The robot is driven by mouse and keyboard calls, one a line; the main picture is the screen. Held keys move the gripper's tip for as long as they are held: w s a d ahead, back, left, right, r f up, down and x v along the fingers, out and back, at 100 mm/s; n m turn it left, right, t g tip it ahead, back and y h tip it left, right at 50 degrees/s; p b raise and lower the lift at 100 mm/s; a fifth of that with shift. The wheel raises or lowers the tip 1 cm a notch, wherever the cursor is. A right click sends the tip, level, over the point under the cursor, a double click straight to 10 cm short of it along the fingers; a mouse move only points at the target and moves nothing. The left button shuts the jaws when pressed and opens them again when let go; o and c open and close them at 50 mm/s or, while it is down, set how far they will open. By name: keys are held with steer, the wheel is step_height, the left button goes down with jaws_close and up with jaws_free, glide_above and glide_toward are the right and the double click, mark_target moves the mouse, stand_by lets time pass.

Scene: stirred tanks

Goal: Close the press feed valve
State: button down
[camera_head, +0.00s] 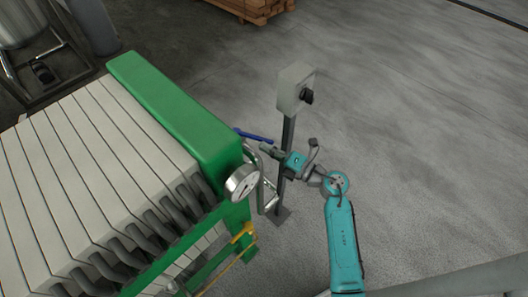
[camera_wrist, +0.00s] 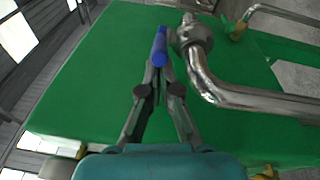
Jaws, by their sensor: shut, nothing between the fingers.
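The press feed valve has a blue lever handle (camera_head: 253,135) beside the green end plate of the press. In the wrist view the blue handle (camera_wrist: 159,46) lies lengthwise just beyond my fingertips, left of the round metal valve body (camera_wrist: 192,38). A bent steel pipe (camera_wrist: 245,98) runs from the body to the right. My gripper (camera_head: 266,149) is close to the handle; in the wrist view its fingers (camera_wrist: 159,76) are together with nothing between them. The tips overlap the handle's near end in the picture; I cannot tell whether they touch it.
The green end plate (camera_wrist: 90,75) fills much of the wrist view behind the valve. A pressure gauge (camera_head: 242,183) and a yellow handle (camera_head: 242,233) are on the press's near side. Floor farther right is clear.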

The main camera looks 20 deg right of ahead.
steer(key=w+d+n+g+y, duration=0.1)
steer(key=d+n+g+y, duration=0.1)
steer(key=y, duration=0.1)
steer(key=shift+w, duration=0.35)
steer(key=shift+w+d, duration=0.5)
steer(key=shift+w, duration=0.35)
steer(key=shift+w+d, duration=0.45)
steer(key=shift+w, duration=0.4)
steer(key=shift+w+d, duration=0.5)
steer(key=shift+w, duration=0.45)
steer(key=r+v, duration=0.1)
steer(key=v, duration=1.1)
steer(key=a+m+t+h, duration=0.3)
steer(key=a+m+t, duration=0.4)
steer(key=m, duration=0.5)
steer(key=s+a+f+m+h, duration=0.1)
steer(key=s+a+m+h, duration=0.2)
steer(key=m, duration=0.5)
steer(key=s+a+f+m+h, duration=0.1)
steer(key=s+f+m+h, duration=0.1)
steer(key=m+h, duration=0.5)
steer(key=w+r+m+y, duration=0.1)
steer(key=w+r, duration=0.1)
steer(key=w, duration=1.1)
steer(key=shift+w+r+g, duration=0.25)
steer(key=shift+r+g, duration=0.05)
